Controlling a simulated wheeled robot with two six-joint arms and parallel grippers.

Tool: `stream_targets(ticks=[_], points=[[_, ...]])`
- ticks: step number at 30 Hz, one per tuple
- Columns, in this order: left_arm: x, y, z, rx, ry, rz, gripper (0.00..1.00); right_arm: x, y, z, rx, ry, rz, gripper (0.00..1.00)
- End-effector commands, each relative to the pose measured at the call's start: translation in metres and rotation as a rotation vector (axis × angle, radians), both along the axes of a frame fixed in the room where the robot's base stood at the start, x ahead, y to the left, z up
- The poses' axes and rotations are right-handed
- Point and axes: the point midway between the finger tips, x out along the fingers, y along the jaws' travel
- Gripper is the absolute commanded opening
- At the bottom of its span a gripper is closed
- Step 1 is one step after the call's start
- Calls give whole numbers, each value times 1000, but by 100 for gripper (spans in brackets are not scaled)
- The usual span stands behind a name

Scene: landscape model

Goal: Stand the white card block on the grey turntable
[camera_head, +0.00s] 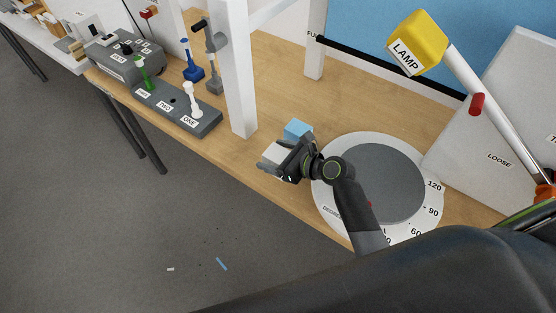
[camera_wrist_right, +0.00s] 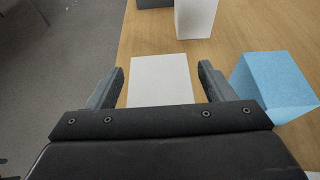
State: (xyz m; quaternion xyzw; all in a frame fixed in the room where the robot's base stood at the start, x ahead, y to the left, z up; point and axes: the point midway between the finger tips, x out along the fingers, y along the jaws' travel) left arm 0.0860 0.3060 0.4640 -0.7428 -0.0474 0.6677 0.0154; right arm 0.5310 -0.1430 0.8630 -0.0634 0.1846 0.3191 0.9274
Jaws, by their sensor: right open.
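The white card block (camera_head: 276,154) is on the wooden table near its front edge, left of the grey turntable (camera_head: 385,180). My right gripper (camera_head: 284,166) is at the block, and its fingers and wrist hide part of it. In the right wrist view the white block (camera_wrist_right: 160,80) lies between the two open fingers, with a gap on each side. The grey turntable is empty, set inside a white ring with degree marks; my right arm covers part of its left side. My left gripper is in neither view.
A blue block (camera_head: 298,130) stands close beside the white block, right of the right finger in the wrist view (camera_wrist_right: 272,85). A white post (camera_head: 238,80) rises behind. A yellow lamp (camera_head: 417,42) leans over the turntable. A grey peg rack (camera_head: 178,108) is left.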

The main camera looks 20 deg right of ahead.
Motion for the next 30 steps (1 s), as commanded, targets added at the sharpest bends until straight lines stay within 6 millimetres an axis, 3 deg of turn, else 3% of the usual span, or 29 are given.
stream_targets(ticks=[11, 21, 30], points=[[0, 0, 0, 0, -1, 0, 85, 7, 5, -4, -1, -1, -1, 74], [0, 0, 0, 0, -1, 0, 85, 7, 5, -4, 0, 0, -1, 30], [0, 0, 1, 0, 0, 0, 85, 7, 5, 1, -1, -2, 1, 28]])
